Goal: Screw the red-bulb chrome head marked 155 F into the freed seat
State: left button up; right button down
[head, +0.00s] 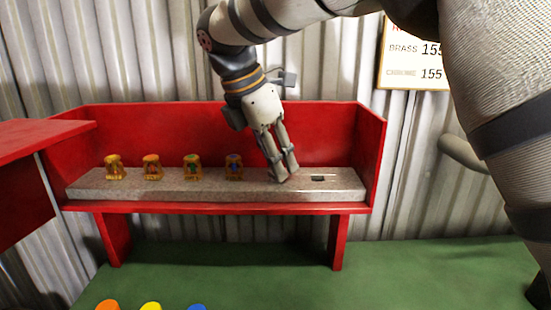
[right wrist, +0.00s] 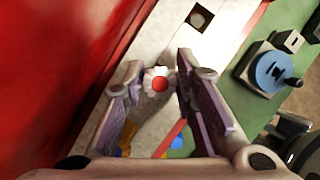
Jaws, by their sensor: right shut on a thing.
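My right gripper (head: 283,174) points down at the stone slab on the red bench, its fingertips at slab level. In the right wrist view, a pale, petal-rimmed head with a red centre (right wrist: 159,84) sits between its fingers, and the gripper is shut on it. The 155 F mark cannot be read on it. In the head view the fingers hide this head. I cannot tell whether it still touches the slab. The freed seat cannot be made out. My left gripper is not in view.
A dark empty recess (head: 323,178) is right of my gripper. A red back panel (head: 320,130) rises behind. A blue handwheel (right wrist: 272,72) stands beyond the bench.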

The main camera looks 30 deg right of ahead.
jog(key=m, duration=0.1)
jog(key=m+g, duration=0.1)
jog(key=m+b, duration=0.1)
jog(key=m, duration=0.1)
jog(key=shift+w+f+g, duration=0.25)
jog(key=shift+f+g, duration=0.1)
jog(key=shift+g, duration=0.05)
jog(key=shift+s+r+m, duration=0.25)
jog(key=shift+m, duration=0.55)
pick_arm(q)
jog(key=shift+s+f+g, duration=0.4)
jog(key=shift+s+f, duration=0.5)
pick_arm(e)
jog(key=shift+r, duration=0.1)
jog(key=c, duration=1.3)
grip_release()
